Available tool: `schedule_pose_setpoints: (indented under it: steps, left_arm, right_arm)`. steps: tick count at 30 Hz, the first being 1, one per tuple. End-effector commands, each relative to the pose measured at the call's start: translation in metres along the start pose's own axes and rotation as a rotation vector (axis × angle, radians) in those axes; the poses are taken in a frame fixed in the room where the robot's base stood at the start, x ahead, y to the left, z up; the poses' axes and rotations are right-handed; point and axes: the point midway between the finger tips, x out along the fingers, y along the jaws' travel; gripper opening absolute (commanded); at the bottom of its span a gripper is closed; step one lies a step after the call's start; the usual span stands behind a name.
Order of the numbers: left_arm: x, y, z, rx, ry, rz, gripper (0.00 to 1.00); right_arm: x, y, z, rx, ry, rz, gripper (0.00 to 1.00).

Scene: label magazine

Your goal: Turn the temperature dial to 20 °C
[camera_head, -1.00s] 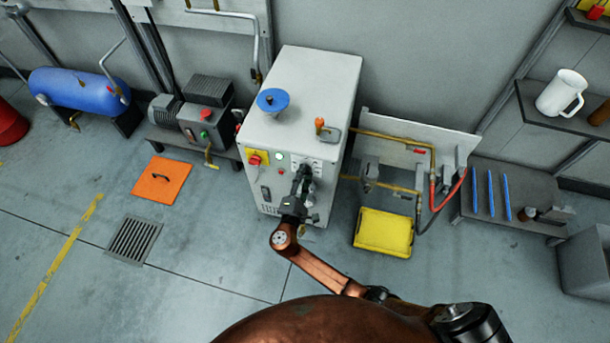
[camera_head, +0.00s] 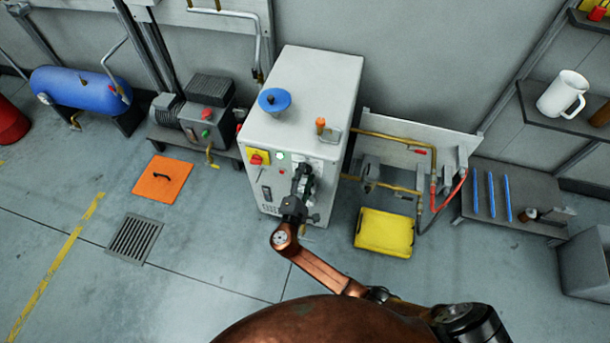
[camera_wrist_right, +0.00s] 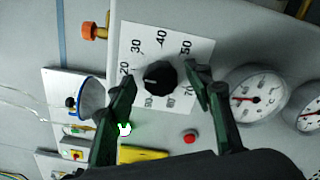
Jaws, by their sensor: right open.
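The temperature dial is a black knob (camera_wrist_right: 158,74) on a white scale plate (camera_wrist_right: 140,30) in the right wrist view. The numbers 20, 30, 40, 50 and 70 show around it; 20 is left of the knob. I cannot tell surely where its pointer stands. My right gripper (camera_wrist_right: 161,80) is open, one finger on each side of the knob, with visible gaps. In the head view, my right gripper (camera_head: 304,172) is at the front of the grey cabinet (camera_head: 318,80) and hides the dial. My left gripper is not in view.
A yellow panel with a red knob (camera_head: 257,158) and a green lamp (camera_head: 281,156) are left of the gripper. Round gauges (camera_wrist_right: 250,94) are beside the scale plate. Brass pipes (camera_head: 395,138) and a yellow case (camera_head: 384,233) stand right of the cabinet.

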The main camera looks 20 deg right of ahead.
Motion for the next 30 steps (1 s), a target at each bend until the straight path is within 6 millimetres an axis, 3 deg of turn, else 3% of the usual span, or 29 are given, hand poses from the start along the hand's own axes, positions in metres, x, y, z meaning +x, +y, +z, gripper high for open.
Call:
schedule_pose_setpoints:
  steps: [5, 18, 24, 30]
  left_arm:
    - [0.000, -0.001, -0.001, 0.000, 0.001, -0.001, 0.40]
    - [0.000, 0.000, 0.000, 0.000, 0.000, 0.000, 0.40]
    - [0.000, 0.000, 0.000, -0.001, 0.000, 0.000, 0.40]
    - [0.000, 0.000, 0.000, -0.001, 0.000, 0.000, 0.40]
  right_arm:
    - [-0.015, -0.001, -0.001, 0.000, 0.002, -0.002, 0.47]
    - [-0.100, -0.001, 0.000, 0.000, 0.002, -0.003, 0.47]
    - [-0.118, 0.000, -0.001, -0.001, 0.001, -0.001, 0.47]
    - [-0.120, 0.000, -0.001, -0.001, 0.001, 0.000, 0.47]
